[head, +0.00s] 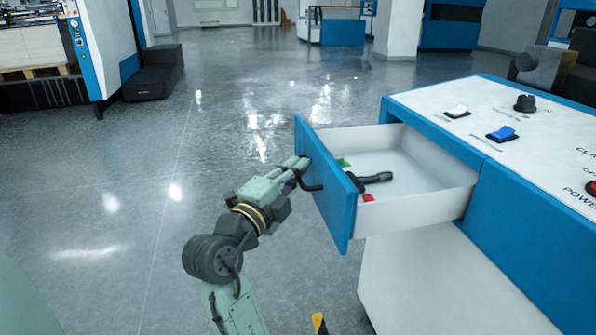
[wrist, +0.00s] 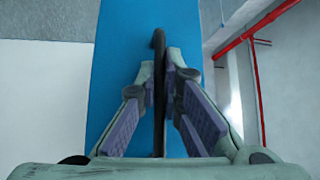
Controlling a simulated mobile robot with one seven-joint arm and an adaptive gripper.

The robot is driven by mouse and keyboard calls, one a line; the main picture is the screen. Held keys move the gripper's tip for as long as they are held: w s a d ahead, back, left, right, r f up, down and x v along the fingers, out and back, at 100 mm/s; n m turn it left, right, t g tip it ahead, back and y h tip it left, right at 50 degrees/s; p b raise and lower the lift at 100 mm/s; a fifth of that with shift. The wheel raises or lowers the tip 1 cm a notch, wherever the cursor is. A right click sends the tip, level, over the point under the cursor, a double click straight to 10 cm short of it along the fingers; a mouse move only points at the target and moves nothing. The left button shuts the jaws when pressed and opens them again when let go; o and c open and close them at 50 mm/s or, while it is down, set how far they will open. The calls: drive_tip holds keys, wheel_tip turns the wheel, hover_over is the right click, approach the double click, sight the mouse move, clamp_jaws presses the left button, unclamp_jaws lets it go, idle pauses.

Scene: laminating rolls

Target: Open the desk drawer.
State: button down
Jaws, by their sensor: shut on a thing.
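The desk drawer (head: 430,201) is pulled out from the desk, and its white inside shows in the head view. Its blue front panel (head: 328,190) faces left and also fills the middle of the wrist view (wrist: 120,60). A black bar handle (head: 312,187) is on the panel. My gripper (head: 298,166) is at the handle, on the outer side of the panel. In the wrist view my gripper's fingers (wrist: 164,85) are closed around the dark handle (wrist: 159,110), which runs between them.
The desk (head: 490,120) has a white top with a white switch (head: 457,111), a blue switch (head: 502,134) and a black knob (head: 525,103). A black tool (head: 375,179) and small red and green things lie in the drawer. The floor left of the drawer is clear.

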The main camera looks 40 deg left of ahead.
drive_tip(key=c, duration=1.7)
unclamp_jaws()
